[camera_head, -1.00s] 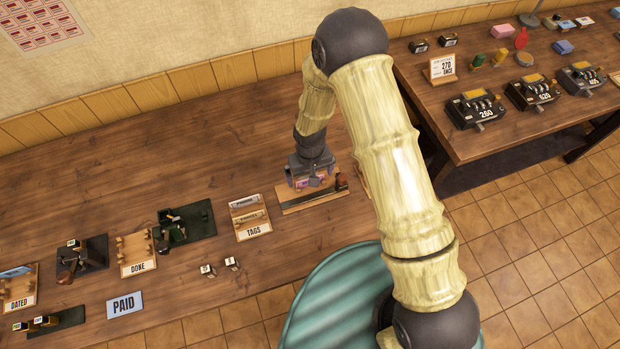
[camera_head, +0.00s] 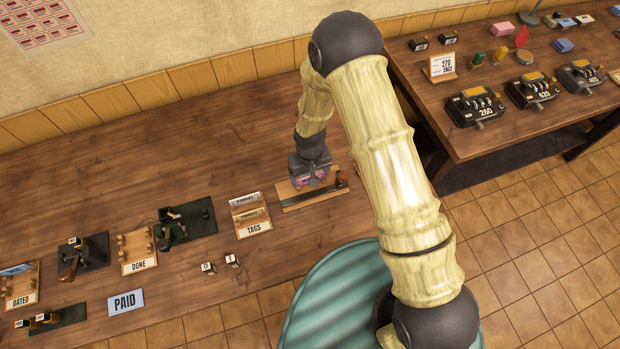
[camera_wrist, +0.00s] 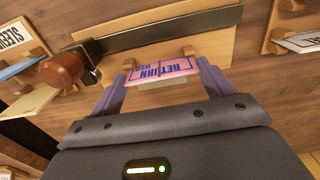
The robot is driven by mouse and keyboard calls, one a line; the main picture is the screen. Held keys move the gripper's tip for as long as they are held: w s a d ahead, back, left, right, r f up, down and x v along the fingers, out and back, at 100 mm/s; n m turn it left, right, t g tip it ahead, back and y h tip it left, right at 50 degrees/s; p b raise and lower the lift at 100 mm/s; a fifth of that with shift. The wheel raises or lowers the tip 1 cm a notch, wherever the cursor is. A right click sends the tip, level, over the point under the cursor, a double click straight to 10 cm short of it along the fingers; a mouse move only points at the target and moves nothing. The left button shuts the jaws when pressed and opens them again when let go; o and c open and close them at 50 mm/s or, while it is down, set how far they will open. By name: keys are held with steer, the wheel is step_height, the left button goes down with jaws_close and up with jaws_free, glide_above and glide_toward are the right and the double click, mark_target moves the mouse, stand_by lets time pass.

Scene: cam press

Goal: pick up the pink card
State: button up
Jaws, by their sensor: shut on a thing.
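The pink card (camera_wrist: 160,68) has purple lettering, reading "RETURN WED" upside down in the wrist view. It lies between the two purple fingers of my gripper (camera_wrist: 163,75), which is shut on it. In the head view my gripper (camera_head: 311,178) is over a wooden board (camera_head: 325,197) with a dark bar and a brown knob, and a bit of pink shows at its fingers. The card is close to this board; I cannot tell whether it is clear of it.
Left of the board stands a TAGS rack (camera_head: 253,229), then a dark green mat (camera_head: 200,218) with a tool and a DONE rack (camera_head: 139,264). Two small blocks (camera_head: 220,264) lie in front. A second table (camera_head: 480,150) stands at the right. The table behind my gripper is clear.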

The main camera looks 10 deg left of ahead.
steer(key=shift+c, duration=0.4)
step_height(320, 180, up, 18)
steer(key=p, duration=1.1)
steer(key=shift+p, duration=0.3)
